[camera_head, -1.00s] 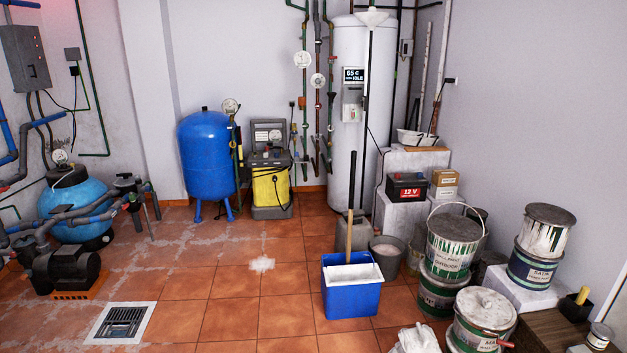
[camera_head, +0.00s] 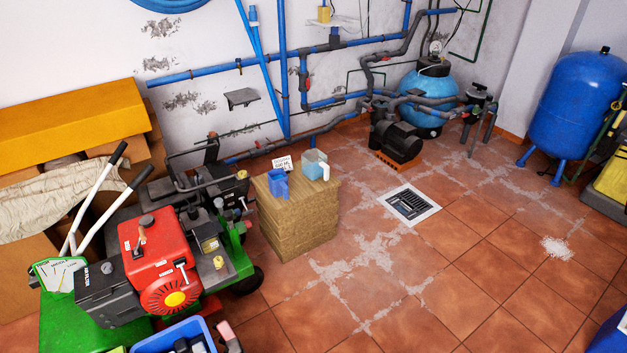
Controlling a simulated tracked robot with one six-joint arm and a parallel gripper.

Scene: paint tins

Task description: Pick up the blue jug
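A small blue jug (camera_head: 278,183) stands on the front left part of a square wooden stack (camera_head: 300,222), left of the floor drain. Beside it, to the right and slightly behind, stands a light blue and white container (camera_head: 313,166) with a white handle. A small white sign (camera_head: 282,163) with print too small to read is behind the blue jug. My gripper is not in view.
A red and green engine machine (camera_head: 155,262) with white handles stands left of the stack. A blue crate (camera_head: 178,339) is at the bottom edge. Pipes and a black pump (camera_head: 396,138) lie behind. Tiled floor right of the stack is clear around the drain (camera_head: 409,204).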

